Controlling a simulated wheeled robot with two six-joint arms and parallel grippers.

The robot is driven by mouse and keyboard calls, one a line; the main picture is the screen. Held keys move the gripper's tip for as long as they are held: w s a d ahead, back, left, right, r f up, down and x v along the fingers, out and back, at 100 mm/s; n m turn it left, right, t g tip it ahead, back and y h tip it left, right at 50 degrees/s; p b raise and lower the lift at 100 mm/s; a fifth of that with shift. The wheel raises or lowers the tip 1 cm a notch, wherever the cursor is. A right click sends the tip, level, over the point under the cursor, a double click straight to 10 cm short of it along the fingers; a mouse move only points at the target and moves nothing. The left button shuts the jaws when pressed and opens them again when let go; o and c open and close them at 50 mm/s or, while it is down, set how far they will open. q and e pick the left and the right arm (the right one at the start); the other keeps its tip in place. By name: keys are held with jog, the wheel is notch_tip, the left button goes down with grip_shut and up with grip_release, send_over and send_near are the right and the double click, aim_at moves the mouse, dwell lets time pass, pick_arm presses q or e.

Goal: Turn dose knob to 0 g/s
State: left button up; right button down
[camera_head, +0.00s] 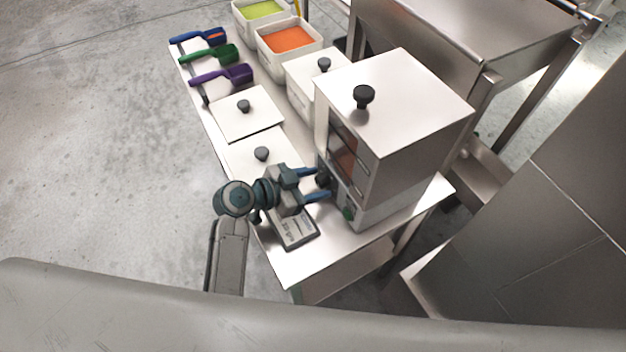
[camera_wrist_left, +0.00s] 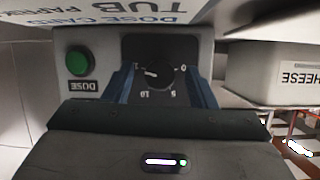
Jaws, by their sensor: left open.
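The dose knob (camera_wrist_left: 160,76) is a dark round dial on a black plate in the left wrist view. Its white pointer mark faces left in that upside-down view, while the 0 label sits at the right. In the head view the knob (camera_head: 322,180) shows on the front of the steel dispenser (camera_head: 345,195), partly hidden by my gripper. My left gripper (camera_head: 320,184) is open, its blue fingers pointing at the knob. In the left wrist view its fingers stand on either side of the knob, and I cannot tell whether they touch it. My right gripper is not in view.
A green DOSE button (camera_wrist_left: 79,62) is beside the knob plate. A small scale-like device (camera_head: 295,232) lies under my left gripper. White lidded tubs (camera_head: 247,113), open bins and coloured scoops (camera_head: 215,75) fill the bench's far side. The bench's front corner (camera_head: 295,268) is clear.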

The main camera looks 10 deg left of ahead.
pick_arm(q)
jog(key=c, duration=1)
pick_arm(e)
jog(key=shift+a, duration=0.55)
pick_arm(q)
jog(key=shift+r, duration=0.1)
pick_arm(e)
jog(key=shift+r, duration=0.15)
pick_arm(q)
jog(key=shift+a+n+g+p, duration=0.1)
jog(key=shift+n+g+p, duration=0.25)
jog(key=shift+n, duration=0.25)
jog(key=shift+w+n+g+h+p, duration=0.1)
jog(key=shift+n+g+h+p, duration=0.25)
jog(key=shift+n+h, duration=0.25)
jog(key=shift+n+g+h, duration=0.5)
jog(key=shift+n, duration=0.6)
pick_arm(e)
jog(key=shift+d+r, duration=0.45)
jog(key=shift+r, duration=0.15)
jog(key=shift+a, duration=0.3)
